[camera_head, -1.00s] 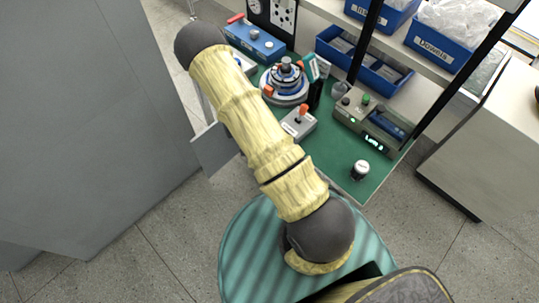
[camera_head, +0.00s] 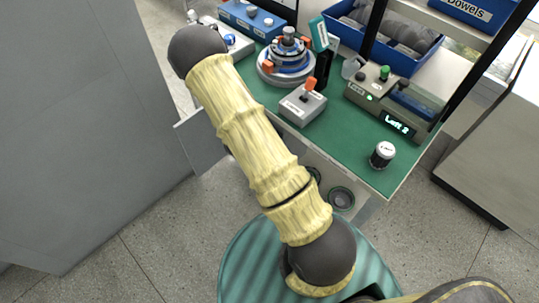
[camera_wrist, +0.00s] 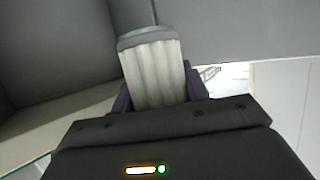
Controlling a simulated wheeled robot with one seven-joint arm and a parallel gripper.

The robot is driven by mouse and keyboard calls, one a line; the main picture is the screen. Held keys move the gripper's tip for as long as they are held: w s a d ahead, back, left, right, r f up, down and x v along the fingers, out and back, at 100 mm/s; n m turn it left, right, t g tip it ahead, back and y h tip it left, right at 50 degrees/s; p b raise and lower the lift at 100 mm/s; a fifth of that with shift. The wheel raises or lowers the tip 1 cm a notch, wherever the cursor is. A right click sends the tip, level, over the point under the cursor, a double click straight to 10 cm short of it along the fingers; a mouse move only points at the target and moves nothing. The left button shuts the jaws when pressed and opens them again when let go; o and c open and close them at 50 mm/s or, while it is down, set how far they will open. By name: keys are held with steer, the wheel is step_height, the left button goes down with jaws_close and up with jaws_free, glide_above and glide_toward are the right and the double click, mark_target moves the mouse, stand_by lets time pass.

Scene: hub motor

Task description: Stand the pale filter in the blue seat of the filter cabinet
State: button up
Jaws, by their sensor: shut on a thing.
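The pale filter (camera_wrist: 152,75) is a light block with ribbed sides and a grey cap at its upper end. It stands nearly upright in the wrist view, tilted slightly left. My gripper (camera_wrist: 160,90) is shut on it, with dark purple fingers at either side of its lower part. The filter's lower end is hidden behind the gripper body. In the head view my arm reaches to the upper left, and neither gripper nor filter shows. Grey panels surround the filter in the wrist view; I cannot tell whether they belong to the filter cabinet. No blue seat is recognisable.
A large grey cabinet-like body (camera_head: 75,130) fills the left of the head view. A green-topped bench (camera_head: 345,145) holds a round motor fixture (camera_head: 287,62), a joystick box (camera_head: 303,103), a display unit (camera_head: 395,105) and a dark knob (camera_head: 383,155). Grey floor lies in front.

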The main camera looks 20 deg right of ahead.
steer(key=w+d+f+m+g+h+b, duration=0.1)
steer(key=d+f+m+g+h+b, duration=0.1)
steer(key=d+f+b, duration=0.2)
steer(key=w+d+f+m+g+h+b, duration=0.1)
steer(key=d+f+b, duration=0.4)
steer(key=f+b, duration=0.6)
steer(key=w+d+f+m+g+h+b, duration=0.1)
steer(key=d+f+m+g+h+b, duration=0.1)
steer(key=d+f+m+h+b, duration=0.2)
steer(key=shift+d+f+m+g+b, duration=0.25)
steer(key=shift+f+b, duration=0.6)
steer(key=shift+b, duration=1.15)
steer(key=shift+d+f+m+g+b, duration=0.15)
steer(key=shift+d+f+m+b, duration=0.45)
steer(key=shift+b, duration=1.4)
steer(key=shift+a+f+n+h, duration=0.25)
steer(key=shift+a+f+h, duration=0.1)
steer(key=shift+f, duration=0.25)
steer(key=shift+f+b, duration=0.85)
steer(key=shift+f, duration=1.05)
steer(key=o, duration=1)
steer(key=shift+f, duration=0.1)
steer(key=shift+o, duration=0.2)
